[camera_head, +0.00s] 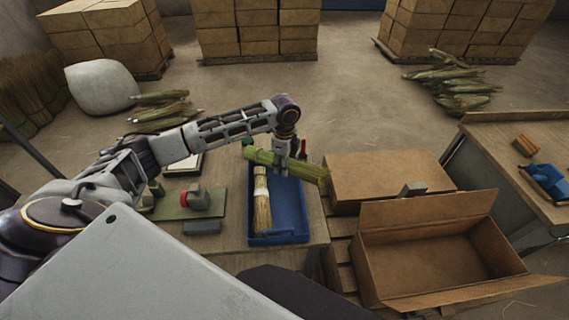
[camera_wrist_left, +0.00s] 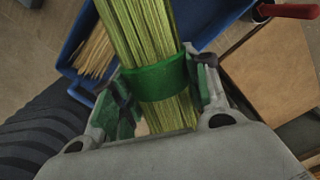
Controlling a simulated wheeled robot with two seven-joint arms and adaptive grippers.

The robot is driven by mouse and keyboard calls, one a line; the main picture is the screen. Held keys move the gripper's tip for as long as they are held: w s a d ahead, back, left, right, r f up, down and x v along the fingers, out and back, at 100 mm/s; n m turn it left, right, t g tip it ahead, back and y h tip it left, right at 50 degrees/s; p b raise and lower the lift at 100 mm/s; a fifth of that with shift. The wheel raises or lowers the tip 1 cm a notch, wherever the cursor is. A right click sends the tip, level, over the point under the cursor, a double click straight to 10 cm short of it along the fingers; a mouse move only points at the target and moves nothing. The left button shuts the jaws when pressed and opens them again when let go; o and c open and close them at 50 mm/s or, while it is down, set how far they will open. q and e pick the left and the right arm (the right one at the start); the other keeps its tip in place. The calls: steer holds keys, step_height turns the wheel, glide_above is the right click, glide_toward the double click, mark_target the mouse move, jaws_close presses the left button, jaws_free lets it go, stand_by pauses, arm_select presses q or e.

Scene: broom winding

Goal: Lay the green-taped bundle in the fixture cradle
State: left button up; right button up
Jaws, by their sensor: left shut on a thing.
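The green-taped bundle (camera_head: 290,163) is a sheaf of green stalks. My left gripper (camera_head: 282,165) is shut on it and holds it above the blue tray. In the left wrist view the green tape band (camera_wrist_left: 158,80) lies between the fingers of my left gripper (camera_wrist_left: 160,90), with the stalks (camera_wrist_left: 138,28) running up out of the frame. A green base plate with a red-and-grey device (camera_head: 196,198) stands on the table left of the tray; I cannot tell whether it is the fixture cradle. My right gripper does not show.
The blue tray (camera_head: 291,239) holds a straw bundle with a white band (camera_head: 262,208). An open cardboard box (camera_head: 440,250) stands at the right, with a closed one (camera_head: 375,175) behind it. Another table (camera_head: 520,185) with a blue tool is at far right.

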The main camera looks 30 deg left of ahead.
mark_target(292, 170)
arm_select(q)
steer(key=n, duration=0.4)
steer(key=shift+d+r+n, duration=0.1)
steer(key=shift+d+n, duration=0.05)
steer(key=shift+n, duration=0.25)
steer(key=n, duration=0.4)
steer(key=shift+s+d, duration=0.15)
steer(key=shift+d, duration=0.1)
steer(key=n, duration=0.2)
steer(key=d+n, duration=0.1)
steer(key=n, duration=0.1)
steer(key=shift+s+n, duration=0.2)
steer(key=shift+n, duration=0.2)
steer(key=n, duration=0.1)
steer(key=d+n, duration=0.1)
steer(key=n, duration=0.1)
steer(key=shift+s+d+f, duration=0.1)
steer(key=shift+s+f, duration=0.1)
steer(key=shift+s, duration=0.2)
steer(key=shift+s+d+f+n+b, duration=0.3)
steer(key=shift+d+n+b, duration=0.1)
steer(key=shift+n, duration=0.3)
steer(key=s+d+f+b, duration=0.3)
steer(key=f, duration=0.2)
steer(key=shift+d+m, duration=0.2)
steer(key=shift+m, duration=0.1)
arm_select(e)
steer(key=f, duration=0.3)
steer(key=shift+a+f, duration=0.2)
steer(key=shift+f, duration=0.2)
